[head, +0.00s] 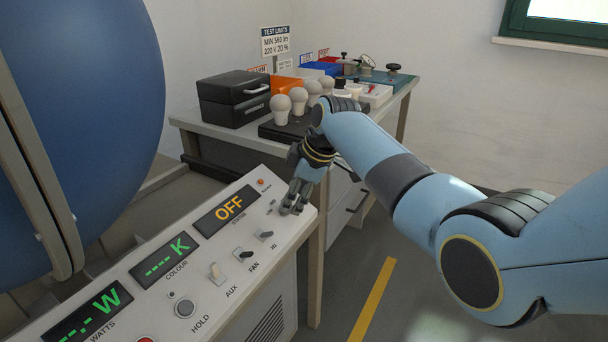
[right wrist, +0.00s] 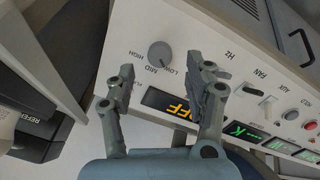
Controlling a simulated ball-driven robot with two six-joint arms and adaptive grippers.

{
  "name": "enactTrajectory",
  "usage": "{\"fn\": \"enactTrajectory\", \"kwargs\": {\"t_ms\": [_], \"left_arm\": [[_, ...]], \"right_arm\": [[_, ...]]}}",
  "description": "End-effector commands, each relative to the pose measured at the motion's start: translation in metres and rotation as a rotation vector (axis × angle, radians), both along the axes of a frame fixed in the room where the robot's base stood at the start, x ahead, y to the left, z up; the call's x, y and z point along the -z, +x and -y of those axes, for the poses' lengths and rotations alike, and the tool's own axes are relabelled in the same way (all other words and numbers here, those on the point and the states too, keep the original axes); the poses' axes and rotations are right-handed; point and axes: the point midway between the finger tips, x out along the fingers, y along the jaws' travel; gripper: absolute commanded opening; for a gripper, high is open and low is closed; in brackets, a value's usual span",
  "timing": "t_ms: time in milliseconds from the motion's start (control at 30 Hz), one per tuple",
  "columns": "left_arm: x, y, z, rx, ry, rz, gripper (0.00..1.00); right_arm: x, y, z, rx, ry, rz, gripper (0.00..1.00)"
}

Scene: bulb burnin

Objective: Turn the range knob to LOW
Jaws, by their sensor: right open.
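The range knob (right wrist: 160,54) is a round grey dial on the white panel, with HIGH, MID and LOW printed around it, in the right wrist view. I cannot tell clearly which label its pointer faces. In the head view my right gripper (head: 294,208) is at the far right end of the control panel (head: 195,300), hiding the knob. My left gripper is not in view.
Toggle switches (head: 243,254) and a round button (head: 184,307) stand on the panel near the gripper. The display (head: 225,211) reads OFF. A blue sphere (head: 80,110) stands at left. A bench with bulbs (head: 281,108) and a black case (head: 234,98) is behind.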

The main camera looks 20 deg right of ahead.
Motion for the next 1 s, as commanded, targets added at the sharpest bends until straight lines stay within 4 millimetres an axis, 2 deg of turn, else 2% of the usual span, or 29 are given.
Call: {"fn": "enactTrajectory", "kwargs": {"t_ms": [200, 400, 900, 1000], "left_arm": [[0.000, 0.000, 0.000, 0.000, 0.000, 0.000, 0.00], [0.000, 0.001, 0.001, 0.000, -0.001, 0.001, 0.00], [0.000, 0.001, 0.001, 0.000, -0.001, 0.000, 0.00], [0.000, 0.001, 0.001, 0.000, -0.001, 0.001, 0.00]], "right_arm": [[-0.043, -0.017, 0.011, 0.001, -0.001, 0.005, 0.53], [-0.065, -0.027, 0.016, -0.001, -0.001, 0.001, 0.53], [-0.069, -0.029, 0.017, -0.001, 0.000, 0.000, 0.53], [-0.064, -0.033, 0.017, -0.001, -0.001, -0.008, 0.53]]}}
